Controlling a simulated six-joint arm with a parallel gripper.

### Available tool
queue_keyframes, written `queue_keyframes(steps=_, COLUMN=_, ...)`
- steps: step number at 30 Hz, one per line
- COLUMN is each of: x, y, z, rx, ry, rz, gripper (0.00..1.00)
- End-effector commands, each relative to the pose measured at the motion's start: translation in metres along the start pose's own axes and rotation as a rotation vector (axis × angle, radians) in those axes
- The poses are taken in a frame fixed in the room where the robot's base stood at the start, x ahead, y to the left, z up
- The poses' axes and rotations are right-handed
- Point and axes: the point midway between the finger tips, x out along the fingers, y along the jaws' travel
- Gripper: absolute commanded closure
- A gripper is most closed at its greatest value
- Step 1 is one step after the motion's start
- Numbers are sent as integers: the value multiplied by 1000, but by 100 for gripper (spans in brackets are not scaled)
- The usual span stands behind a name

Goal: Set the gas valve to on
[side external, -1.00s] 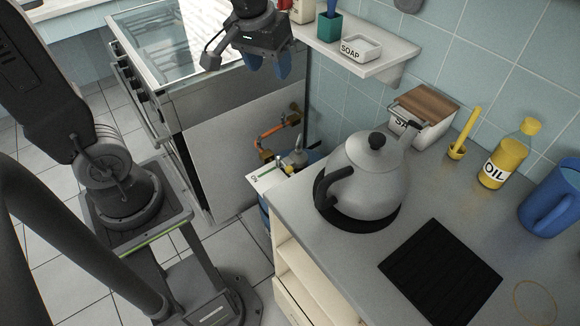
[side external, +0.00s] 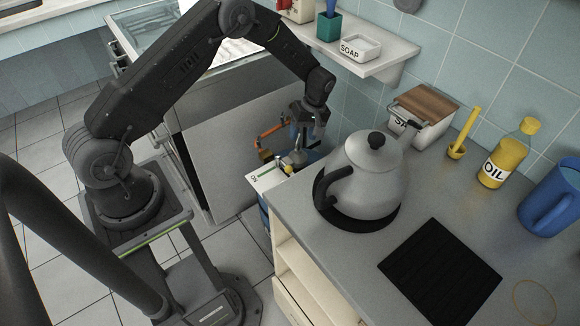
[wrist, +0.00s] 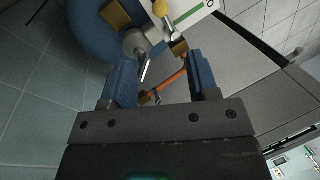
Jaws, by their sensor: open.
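The gas valve (side external: 296,161) is a small metal fitting on top of a blue gas bottle (wrist: 88,28), beside the kettle. In the wrist view the silver valve body (wrist: 136,42) and a yellow knob (wrist: 163,8) show at the top, the knob cut by the frame edge. A white label plate (side external: 264,178) with a green mark lies beside it; its lettering reads "ON" in the side view. My gripper (side external: 304,148) points down just above the valve. In the wrist view its blue fingers (wrist: 163,78) are apart and empty, with the valve beyond their tips.
An orange hose (side external: 270,130) runs near the valve along a grey panel (side external: 222,160). The kettle (side external: 366,178) stands close on the counter at right. A shelf with a soap dish (side external: 360,47) juts out above. Floor tiles are clear at left.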

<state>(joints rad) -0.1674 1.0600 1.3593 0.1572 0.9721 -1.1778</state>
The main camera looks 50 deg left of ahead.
Motion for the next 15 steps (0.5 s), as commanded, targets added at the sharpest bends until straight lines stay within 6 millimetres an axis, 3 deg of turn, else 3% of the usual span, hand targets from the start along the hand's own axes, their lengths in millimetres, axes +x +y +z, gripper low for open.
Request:
queue_keyframes(steps=8, x=27, y=1, z=-1, rx=-17, ry=-5, rz=-14, gripper=45)
queue_keyframes(steps=15, x=75, y=0, z=0, rx=-15, ry=-7, rz=-15, gripper=45)
